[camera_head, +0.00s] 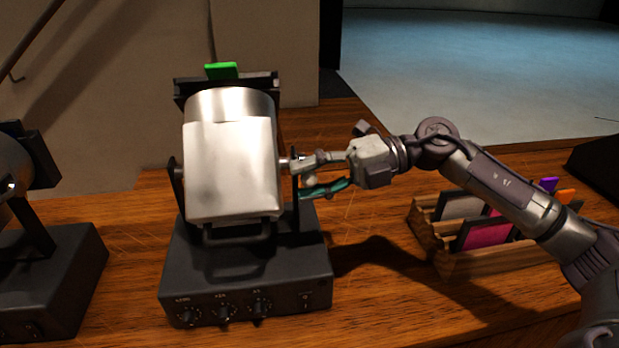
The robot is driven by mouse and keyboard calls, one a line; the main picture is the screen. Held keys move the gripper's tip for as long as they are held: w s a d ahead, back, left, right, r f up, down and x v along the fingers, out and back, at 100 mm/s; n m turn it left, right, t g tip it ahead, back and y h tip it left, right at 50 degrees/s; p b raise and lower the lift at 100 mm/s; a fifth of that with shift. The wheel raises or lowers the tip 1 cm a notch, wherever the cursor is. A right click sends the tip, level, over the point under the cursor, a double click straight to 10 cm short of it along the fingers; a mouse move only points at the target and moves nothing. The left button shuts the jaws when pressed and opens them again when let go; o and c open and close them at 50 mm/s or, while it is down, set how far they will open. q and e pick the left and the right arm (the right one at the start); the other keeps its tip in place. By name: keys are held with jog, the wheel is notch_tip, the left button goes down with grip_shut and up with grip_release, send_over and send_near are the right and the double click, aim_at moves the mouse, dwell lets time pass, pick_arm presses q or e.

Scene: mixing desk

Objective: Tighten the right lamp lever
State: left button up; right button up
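The lamp (231,170) has a silver-white housing and hangs in a black yoke on a dark base with knobs (245,275). A small pivot fitting (284,164) shows at the right side of its housing, where the right lever would sit; the lever's own shape is largely hidden by my gripper. My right gripper (307,176) comes in from the right, with its fingertips at this fitting and the right yoke arm. A teal-green strip (328,188) lies along its lower side. I cannot tell whether the fingers are closed on the lever. My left gripper is not in view.
A second lamp on a dark base (45,285) stands at the left edge. A wooden rack (480,262) with coloured cards lies right of the lamp, below my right arm. A green tab (221,71) stands on the lamp's top. Bare wood shows at the front right.

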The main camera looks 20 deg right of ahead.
jog(key=shift+s+d, duration=0.15)
jog(key=shift+d, duration=0.3)
jog(key=v, duration=1.1)
jog(key=shift+r, duration=0.15)
